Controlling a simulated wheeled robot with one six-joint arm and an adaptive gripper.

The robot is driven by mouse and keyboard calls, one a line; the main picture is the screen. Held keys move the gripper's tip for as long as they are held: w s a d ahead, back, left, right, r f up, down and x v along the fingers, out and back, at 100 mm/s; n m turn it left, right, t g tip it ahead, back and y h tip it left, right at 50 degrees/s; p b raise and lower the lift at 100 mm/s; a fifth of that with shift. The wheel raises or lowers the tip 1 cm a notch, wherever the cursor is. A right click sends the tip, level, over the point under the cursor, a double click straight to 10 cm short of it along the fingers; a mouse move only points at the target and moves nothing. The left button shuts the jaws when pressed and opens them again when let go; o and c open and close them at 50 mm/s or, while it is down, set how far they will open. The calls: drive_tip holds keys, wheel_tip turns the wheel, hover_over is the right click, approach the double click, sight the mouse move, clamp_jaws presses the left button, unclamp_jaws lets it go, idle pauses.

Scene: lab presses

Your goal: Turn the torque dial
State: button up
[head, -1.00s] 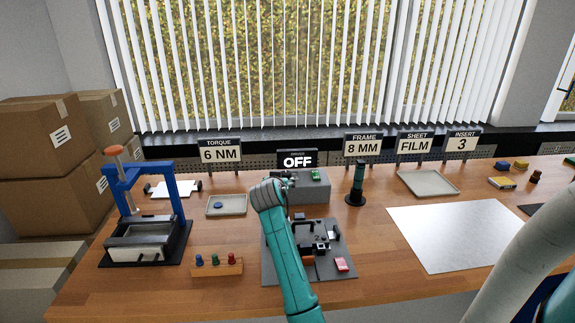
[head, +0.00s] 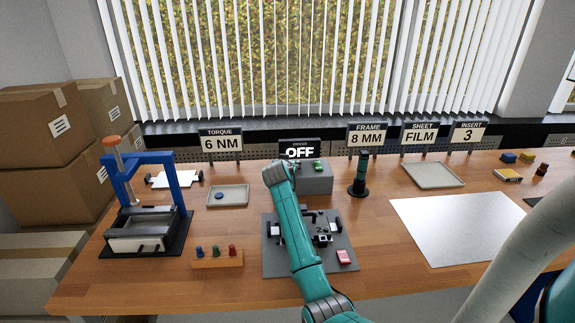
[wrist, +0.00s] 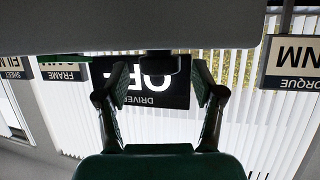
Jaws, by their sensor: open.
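The driver unit is a grey box (head: 316,180) at the back middle of the bench, with a black display (head: 299,150) reading OFF behind it. The display shows upside down in the wrist view (wrist: 170,95). My gripper (wrist: 159,72) is open there, one finger on each side of a dark round knob (wrist: 160,63), probably the torque dial. I cannot tell whether the fingers touch it. In the head view, my wrist hides the gripper and the dial. The torque sign (head: 221,141) reads 6 NM.
Below the driver, a grey fixture plate (head: 277,262) carries small parts, partly hidden by my arm.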

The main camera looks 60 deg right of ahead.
drive_tip(key=shift+d+f, duration=0.1)
drive_tip(key=shift+d, duration=0.05)
drive_tip(key=c, duration=1.1)
drive_tip(key=shift+c, duration=0.2)
